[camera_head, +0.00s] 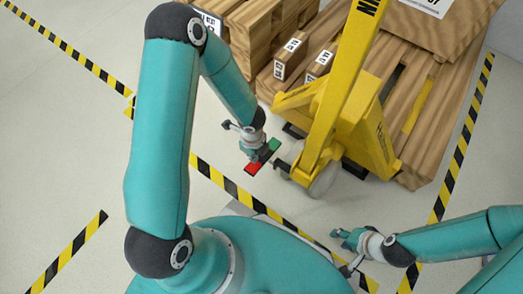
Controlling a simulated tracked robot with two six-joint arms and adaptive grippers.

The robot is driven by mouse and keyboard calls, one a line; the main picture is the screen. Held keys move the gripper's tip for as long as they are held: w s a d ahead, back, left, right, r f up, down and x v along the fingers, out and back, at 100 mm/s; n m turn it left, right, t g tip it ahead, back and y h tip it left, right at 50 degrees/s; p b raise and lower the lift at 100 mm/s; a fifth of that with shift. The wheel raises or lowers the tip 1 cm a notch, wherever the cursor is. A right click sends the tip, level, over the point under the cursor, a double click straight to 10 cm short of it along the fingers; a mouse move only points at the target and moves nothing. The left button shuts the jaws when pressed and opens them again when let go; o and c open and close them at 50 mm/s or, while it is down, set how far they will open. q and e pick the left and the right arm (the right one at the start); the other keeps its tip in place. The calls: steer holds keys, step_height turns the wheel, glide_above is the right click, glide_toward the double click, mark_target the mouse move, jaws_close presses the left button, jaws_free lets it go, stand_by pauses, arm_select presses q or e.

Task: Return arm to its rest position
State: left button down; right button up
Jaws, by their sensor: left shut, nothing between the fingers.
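My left arm (160,130) is teal with dark joints. It rises from the left, bends at the top and reaches down toward the pallet truck. My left gripper (262,156) is shut and empty. It is right at a small red (253,168) and green (275,145) part low beside the yellow pallet truck (326,120). I cannot tell whether it touches that part. My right arm (450,241) comes in from the right edge, low in the picture. My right gripper (341,252) looks open and empty, with its fingers apart above the floor.
The pallet truck stands by a wooden pallet (430,140) with a large box (435,20). Small labelled boxes (291,56) and a wooden crate (258,30) are behind. Yellow-black tape (75,250) marks the grey floor, which is clear at left.

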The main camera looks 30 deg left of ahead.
arm_select(q)
steer(key=shift+r+p, duration=0.3)
steer(key=shift+r, duration=0.35)
